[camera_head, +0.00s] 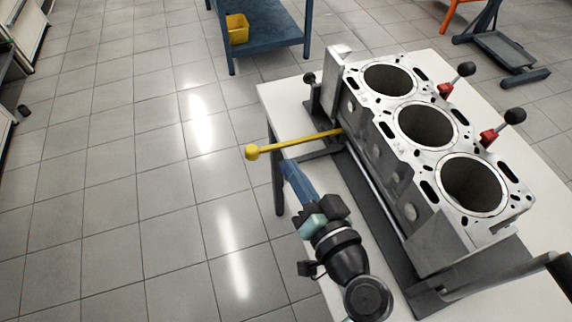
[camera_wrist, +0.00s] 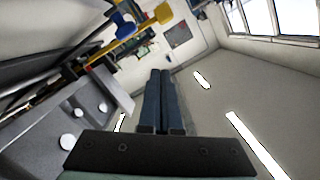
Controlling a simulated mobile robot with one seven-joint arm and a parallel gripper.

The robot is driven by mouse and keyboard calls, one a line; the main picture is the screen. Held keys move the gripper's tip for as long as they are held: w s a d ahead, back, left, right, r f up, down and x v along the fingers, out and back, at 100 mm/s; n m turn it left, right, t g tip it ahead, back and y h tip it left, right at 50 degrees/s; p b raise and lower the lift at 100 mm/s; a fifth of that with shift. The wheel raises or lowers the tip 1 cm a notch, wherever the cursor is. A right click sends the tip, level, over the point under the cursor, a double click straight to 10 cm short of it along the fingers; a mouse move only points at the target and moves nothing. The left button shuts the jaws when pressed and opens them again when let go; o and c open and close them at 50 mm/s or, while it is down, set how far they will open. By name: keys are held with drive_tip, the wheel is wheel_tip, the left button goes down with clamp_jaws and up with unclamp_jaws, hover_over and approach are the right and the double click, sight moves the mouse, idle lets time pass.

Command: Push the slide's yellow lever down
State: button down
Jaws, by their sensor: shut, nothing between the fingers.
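The yellow lever (camera_head: 292,144) sticks out to the left from the slide beside the engine block (camera_head: 415,125), past the table's left edge. It is near level and ends in a yellow ball. My gripper (camera_head: 287,168) is shut and empty, with its blue fingertips close below the lever in the head view; I cannot tell whether they touch. In the wrist view the shut fingers (camera_wrist: 161,75) point up the picture.
The engine block stands on a white table (camera_head: 285,98). Black-knobbed clamps (camera_head: 466,69) line its far right side. A blue cart (camera_head: 265,30) with a yellow bin (camera_head: 237,28) stands behind. The tiled floor (camera_head: 130,190) left of the table is clear.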

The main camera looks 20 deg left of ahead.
drive_tip(key=w+a+f, duration=0.1)
drive_tip(key=w+a, duration=0.1)
drive_tip(key=w+a+f, duration=0.1)
drive_tip(key=a, duration=0.1)
drive_tip(key=w+a+f, duration=0.1)
drive_tip(key=w+a, duration=0.1)
drive_tip(key=shift+w+a+f, duration=0.2)
drive_tip(key=shift+w+a, duration=0.1)
drive_tip(key=shift+a, duration=0.1)
drive_tip(key=shift+s+a+f, duration=0.1)
drive_tip(key=shift+a+f, duration=0.2)
drive_tip(key=shift+f, duration=0.05)
wheel_tip(320, 180, down, 6)
drive_tip(key=n+b, duration=0.1)
drive_tip(key=b, duration=0.3)
drive_tip(key=n+h+b, duration=0.1)
drive_tip(key=n+b, duration=0.1)
drive_tip(key=b, duration=0.3)
drive_tip(key=shift+s+a+r+n, duration=0.1)
drive_tip(key=shift+r+n, duration=0.1)
drive_tip(key=shift+n, duration=0.1)
